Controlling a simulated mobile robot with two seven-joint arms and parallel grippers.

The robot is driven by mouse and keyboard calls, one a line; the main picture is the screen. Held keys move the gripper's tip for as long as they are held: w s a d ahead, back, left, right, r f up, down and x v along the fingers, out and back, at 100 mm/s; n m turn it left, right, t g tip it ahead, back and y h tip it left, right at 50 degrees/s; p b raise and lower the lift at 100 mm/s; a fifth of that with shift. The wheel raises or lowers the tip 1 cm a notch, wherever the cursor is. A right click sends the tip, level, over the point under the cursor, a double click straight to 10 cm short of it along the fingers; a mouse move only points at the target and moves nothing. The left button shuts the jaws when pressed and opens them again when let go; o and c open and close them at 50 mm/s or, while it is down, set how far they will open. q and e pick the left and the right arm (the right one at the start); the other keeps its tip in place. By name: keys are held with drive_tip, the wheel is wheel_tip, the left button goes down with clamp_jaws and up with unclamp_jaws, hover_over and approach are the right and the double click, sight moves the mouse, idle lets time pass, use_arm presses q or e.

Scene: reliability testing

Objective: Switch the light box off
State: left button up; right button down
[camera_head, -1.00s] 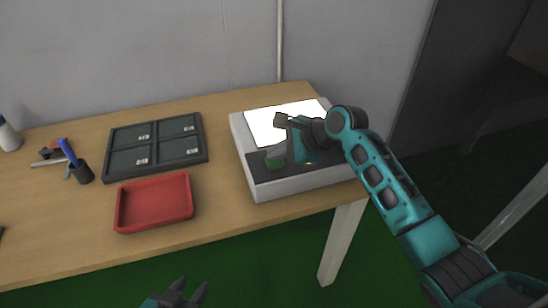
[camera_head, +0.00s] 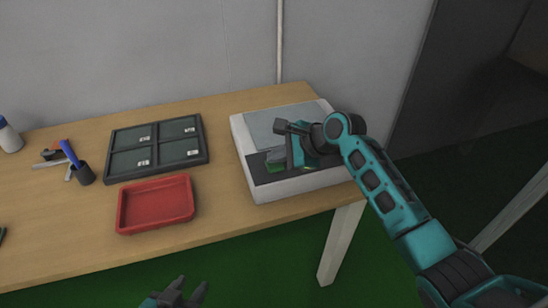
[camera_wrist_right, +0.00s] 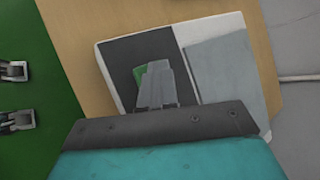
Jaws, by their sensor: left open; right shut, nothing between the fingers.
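The light box (camera_head: 240,133) is a white box on the right end of the table. Its panel (camera_head: 262,122) is now dull grey and unlit; the panel also shows in the right wrist view (camera_wrist_right: 222,72). A dark strip runs along the box's near side, with a green patch (camera_head: 273,167) on it, also in the right wrist view (camera_wrist_right: 139,74). My right gripper (camera_wrist_right: 157,66) is shut and empty, its fingers over the dark strip, partly covering the green patch. I cannot tell whether they touch. My left gripper (camera_head: 190,290) is open and empty, in front of the table.
A red tray (camera_head: 122,214) and a dark tray with four compartments (camera_head: 204,140) stand left of the box. A wall is behind the wooden table (camera_head: 230,220).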

sight(278, 166)
drive_tip(key=shift+s+f, duration=0.1)
drive_tip(key=shift+r+p, duration=0.25)
drive_tip(key=shift+p, duration=0.7)
wheel_tip(278, 166, up, 3)
drive_tip(key=p, duration=0.3)
drive_tip(key=shift+r+p, duration=0.15)
drive_tip(key=shift+p, duration=0.25)
drive_tip(key=shift+r, duration=1.45)
